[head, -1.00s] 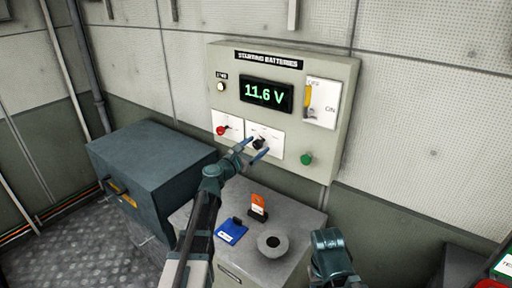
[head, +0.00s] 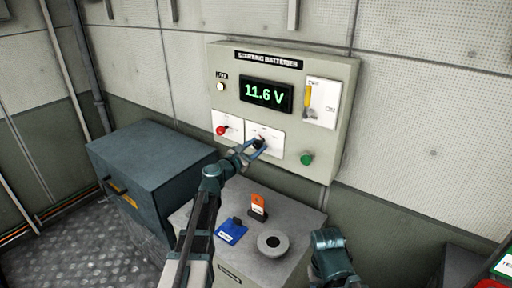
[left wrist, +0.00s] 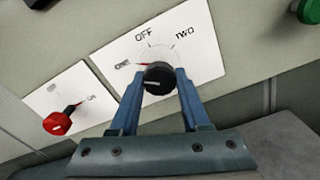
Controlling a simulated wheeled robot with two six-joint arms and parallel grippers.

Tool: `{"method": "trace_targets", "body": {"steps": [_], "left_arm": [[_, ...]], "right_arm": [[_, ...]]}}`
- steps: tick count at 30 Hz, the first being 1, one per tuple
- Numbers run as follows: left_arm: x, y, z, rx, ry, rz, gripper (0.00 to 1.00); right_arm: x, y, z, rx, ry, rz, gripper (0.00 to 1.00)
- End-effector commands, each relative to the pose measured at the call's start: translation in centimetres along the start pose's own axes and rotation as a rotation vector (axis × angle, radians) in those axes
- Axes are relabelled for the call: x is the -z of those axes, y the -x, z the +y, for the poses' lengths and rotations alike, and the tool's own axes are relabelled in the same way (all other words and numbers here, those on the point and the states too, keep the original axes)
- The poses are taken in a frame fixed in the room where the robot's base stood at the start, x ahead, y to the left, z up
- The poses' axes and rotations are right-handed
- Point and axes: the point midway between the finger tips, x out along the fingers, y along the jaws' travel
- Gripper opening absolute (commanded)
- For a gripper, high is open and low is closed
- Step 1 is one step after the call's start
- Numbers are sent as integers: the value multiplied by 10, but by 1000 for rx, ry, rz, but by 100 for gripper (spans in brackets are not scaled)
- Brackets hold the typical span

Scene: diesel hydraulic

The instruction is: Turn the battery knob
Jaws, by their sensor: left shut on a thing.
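The battery knob (head: 258,143) is a black round knob on a white plate (head: 277,146) in the lower part of the "STARTING BATTERIES" panel (head: 226,75). In the left wrist view the knob (left wrist: 158,78) sits below the labels "ONE", "OFF" and "TWO", and its pale mark points left, toward "ONE". My left gripper (head: 257,146) is at the panel, with its two blue fingers shut on the knob, one on each side. In the left wrist view the fingertips (left wrist: 158,82) touch the knob's sides. My right arm shows at the bottom, but its fingers cannot be seen.
A red knob (head: 221,131) is left of the black one, a green button (head: 306,159) right. The display (head: 266,94) reads 11.6 V beside a yellow-handled switch (head: 307,96). Below, a grey cabinet (head: 290,215) carries a blue item (head: 231,231), an orange tag (head: 258,204) and a round grey piece (head: 273,243).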

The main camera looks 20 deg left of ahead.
Motion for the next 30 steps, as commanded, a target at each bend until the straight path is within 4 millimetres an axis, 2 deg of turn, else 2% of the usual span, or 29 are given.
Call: {"method": "trace_targets", "body": {"steps": [8, 30], "left_arm": [[0, 0, 0, 1, -184, 0, 0], [-1, 0, 2, 1, -887, 0, 0]], "right_arm": [[0, 0, 0, 0, 0, 0, 50], [0, 2, 0, 0, 0, 0, 50]]}}
